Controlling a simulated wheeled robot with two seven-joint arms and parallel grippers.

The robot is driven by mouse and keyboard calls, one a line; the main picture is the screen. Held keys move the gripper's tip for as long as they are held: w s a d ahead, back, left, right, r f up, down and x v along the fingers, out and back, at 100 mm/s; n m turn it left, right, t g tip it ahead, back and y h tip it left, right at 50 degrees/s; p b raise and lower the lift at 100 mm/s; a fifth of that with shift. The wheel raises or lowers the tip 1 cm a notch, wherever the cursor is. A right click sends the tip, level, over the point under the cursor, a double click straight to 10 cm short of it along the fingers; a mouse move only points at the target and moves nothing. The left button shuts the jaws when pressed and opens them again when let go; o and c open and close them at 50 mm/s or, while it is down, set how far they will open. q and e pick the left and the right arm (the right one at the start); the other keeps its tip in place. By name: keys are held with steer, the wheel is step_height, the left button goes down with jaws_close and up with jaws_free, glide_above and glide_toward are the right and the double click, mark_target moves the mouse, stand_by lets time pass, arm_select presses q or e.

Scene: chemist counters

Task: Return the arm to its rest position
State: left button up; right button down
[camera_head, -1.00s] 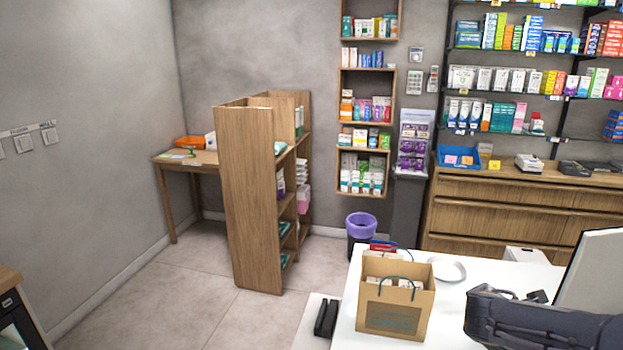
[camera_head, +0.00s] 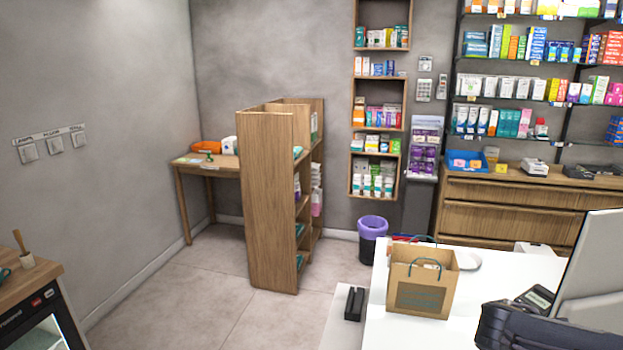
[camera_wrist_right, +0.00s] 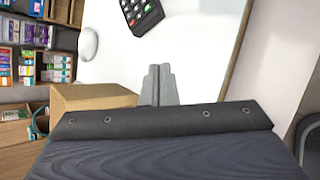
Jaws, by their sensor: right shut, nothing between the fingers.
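My right gripper (camera_wrist_right: 158,85) shows in the wrist view as two grey fingers pressed together, with nothing between them. It is over the white counter (camera_wrist_right: 185,45), to the right of the brown paper bag (camera_wrist_right: 95,97) in that view. In the head view my dark right arm (camera_head: 535,330) lies low at the right edge, in front of the monitor; its fingers cannot be made out there. My left arm and gripper are not in view.
On the white counter (camera_head: 385,335) stand the paper bag (camera_head: 422,283), a white round dish (camera_head: 467,261), a card terminal (camera_head: 537,298) and a monitor (camera_head: 592,265). A wooden shelf unit (camera_head: 268,205) and a bin (camera_head: 372,238) stand beyond. The floor at left is clear.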

steer(key=s+a+m+g+y, duration=0.1)
steer(key=s+a+m+y, duration=1)
steer(key=s+a+m, duration=0.7)
steer(key=s+a, duration=0.3)
steer(key=s, duration=0.3)
steer(key=shift+a+r, duration=0.2)
steer(key=shift+r, duration=0.05)
steer(key=shift+w, duration=0.1)
